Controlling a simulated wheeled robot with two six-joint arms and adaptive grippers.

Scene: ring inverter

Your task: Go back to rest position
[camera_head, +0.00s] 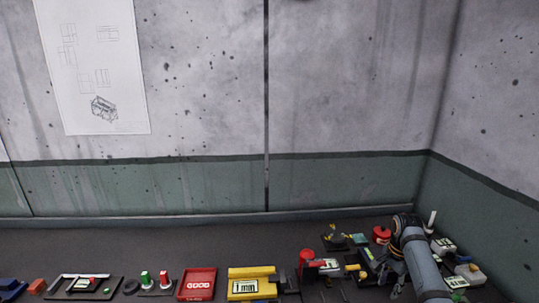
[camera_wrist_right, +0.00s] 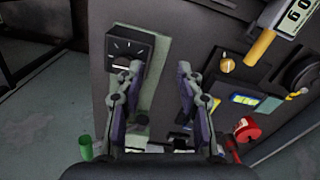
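My right gripper (camera_head: 394,284) is at the right end of the dark worktop in the head view, beside my grey-blue arm link, and partly hard to make out among the devices. In the right wrist view its two fingers (camera_wrist_right: 156,82) stand wide apart with nothing held between them. Behind the gap lie a grey-green plate and a black box with a dial (camera_wrist_right: 130,55). I cannot tell the exact height of the fingers above the worktop. My left gripper is not in view.
Along the worktop stand a yellow device (camera_head: 252,284), a red box (camera_head: 197,284), red and green buttons (camera_head: 154,280) and several devices crowded around my right arm. In the right wrist view a red knob (camera_wrist_right: 246,129) lies to the right. The worktop's back strip is clear.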

